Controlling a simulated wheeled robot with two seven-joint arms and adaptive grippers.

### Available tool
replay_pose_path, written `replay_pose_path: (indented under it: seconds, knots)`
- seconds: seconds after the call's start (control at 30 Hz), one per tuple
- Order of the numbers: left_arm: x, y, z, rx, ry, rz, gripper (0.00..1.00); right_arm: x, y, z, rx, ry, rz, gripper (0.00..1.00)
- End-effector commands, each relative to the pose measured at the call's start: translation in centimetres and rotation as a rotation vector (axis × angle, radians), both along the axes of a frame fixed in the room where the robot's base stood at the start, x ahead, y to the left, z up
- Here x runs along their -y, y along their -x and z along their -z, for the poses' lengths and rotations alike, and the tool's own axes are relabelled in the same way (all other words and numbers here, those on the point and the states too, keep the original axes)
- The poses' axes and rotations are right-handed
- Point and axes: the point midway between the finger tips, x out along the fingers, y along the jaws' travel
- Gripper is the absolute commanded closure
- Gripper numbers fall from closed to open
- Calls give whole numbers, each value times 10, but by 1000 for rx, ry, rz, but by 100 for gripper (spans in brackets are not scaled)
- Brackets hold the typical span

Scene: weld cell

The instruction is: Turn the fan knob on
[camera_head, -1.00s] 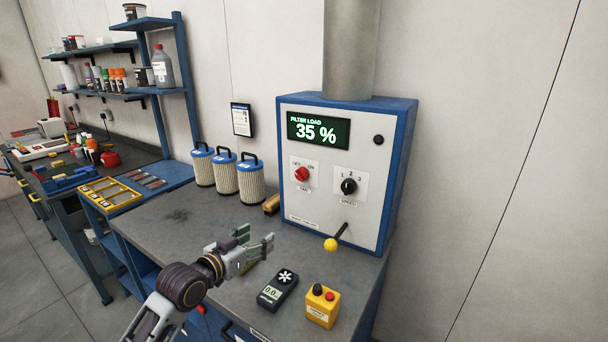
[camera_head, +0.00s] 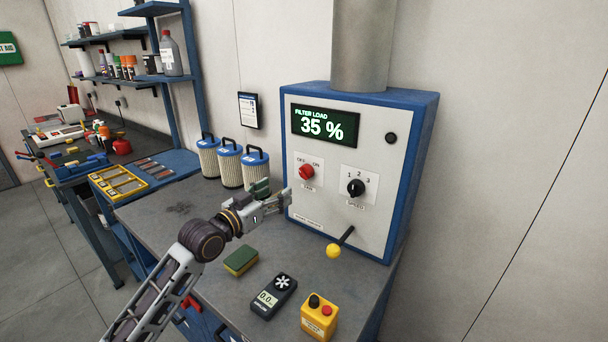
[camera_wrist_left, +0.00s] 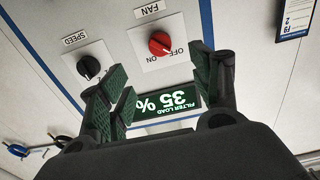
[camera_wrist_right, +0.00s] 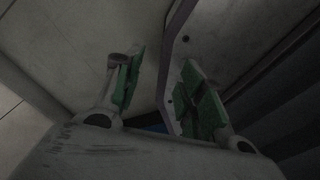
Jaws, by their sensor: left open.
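The red fan knob (camera_head: 306,171) is on the front of the blue-and-white control box (camera_head: 300,222), under the display reading FILTER LOAD 35 %. In the left wrist view the fan knob (camera_wrist_left: 160,43) shows upside down beyond the open fingers (camera_wrist_left: 160,92). My right gripper (camera_wrist_right: 158,95) shows only in its wrist view, fingers apart and empty.
The black speed knob (camera_head: 355,187) is right of the fan knob, and a yellow-tipped lever (camera_head: 334,251) juts out below. Filter cartridges (camera_head: 230,167) stand left of the box.

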Motion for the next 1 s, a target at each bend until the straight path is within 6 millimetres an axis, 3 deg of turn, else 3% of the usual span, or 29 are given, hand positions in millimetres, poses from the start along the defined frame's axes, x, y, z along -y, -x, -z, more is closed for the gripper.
replay_pose_path:
  seconds: [0.37,1.0]
  knots:
    - [5,-8,-1,-1,1,-1,36,-3,5,-1,-7,-3,0,60]
    - [40,-55,-1,-1,1,-1,36,-15,2,-10,-3,-15,2,60]
